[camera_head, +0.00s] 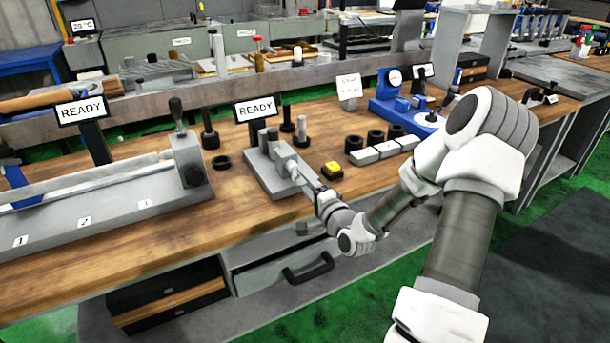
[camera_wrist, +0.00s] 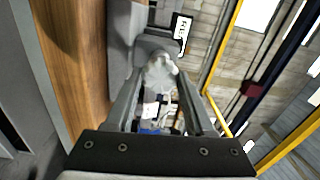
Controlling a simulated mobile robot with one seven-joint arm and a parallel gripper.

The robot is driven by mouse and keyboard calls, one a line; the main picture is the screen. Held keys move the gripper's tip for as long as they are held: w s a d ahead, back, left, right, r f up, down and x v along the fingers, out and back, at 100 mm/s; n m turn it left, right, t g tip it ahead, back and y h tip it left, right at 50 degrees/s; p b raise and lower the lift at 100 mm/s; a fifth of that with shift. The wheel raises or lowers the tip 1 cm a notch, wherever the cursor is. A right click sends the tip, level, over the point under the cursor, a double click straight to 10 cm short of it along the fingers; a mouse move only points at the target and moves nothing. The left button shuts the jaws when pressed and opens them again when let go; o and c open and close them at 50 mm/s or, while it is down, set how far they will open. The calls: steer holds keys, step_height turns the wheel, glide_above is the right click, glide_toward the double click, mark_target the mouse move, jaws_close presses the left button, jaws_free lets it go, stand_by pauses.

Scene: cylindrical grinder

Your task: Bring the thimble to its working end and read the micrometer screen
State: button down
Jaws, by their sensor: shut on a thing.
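The bench micrometer (camera_head: 262,178) is a grey block stand on the wooden bench, centre in the head view. Its screen (camera_head: 255,109) stands behind it and reads READY. The screen also shows in the wrist view (camera_wrist: 182,28), turned on its side. My gripper (camera_head: 307,182) reaches in from the right, low over the bench, to the stand's right side. In the wrist view my gripper (camera_wrist: 160,80) has its two fingers on either side of a pale rounded piece, the thimble (camera_wrist: 160,70), and is shut on it. In the head view the fingers mostly hide the thimble.
A yellow-topped button box (camera_head: 332,170) stands just right of my gripper. Black rings (camera_head: 375,137) and light blocks (camera_head: 386,149) lie farther right, near a blue dial gauge stand (camera_head: 395,97). Left is a long grey bed (camera_head: 85,215) with another READY screen (camera_head: 81,110). Black-based posts stand behind the micrometer.

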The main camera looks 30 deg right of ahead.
steer(key=m+p, duration=0.3)
steer(key=m, duration=0.2)
steer(key=shift+r+m, duration=0.15)
steer(key=shift+m, duration=0.25)
steer(key=m+p, duration=0.1)
steer(key=m, duration=0.3)
steer(key=shift+m+p, duration=0.3)
steer(key=shift+m, duration=0.1)
steer(key=shift+c, duration=1.3)
jaws_free()
steer(key=s, duration=1.7)
steer(key=shift+s+d+p, duration=0.2)
steer(key=shift+d+p, duration=0.1)
steer(key=shift+f, duration=0.2)
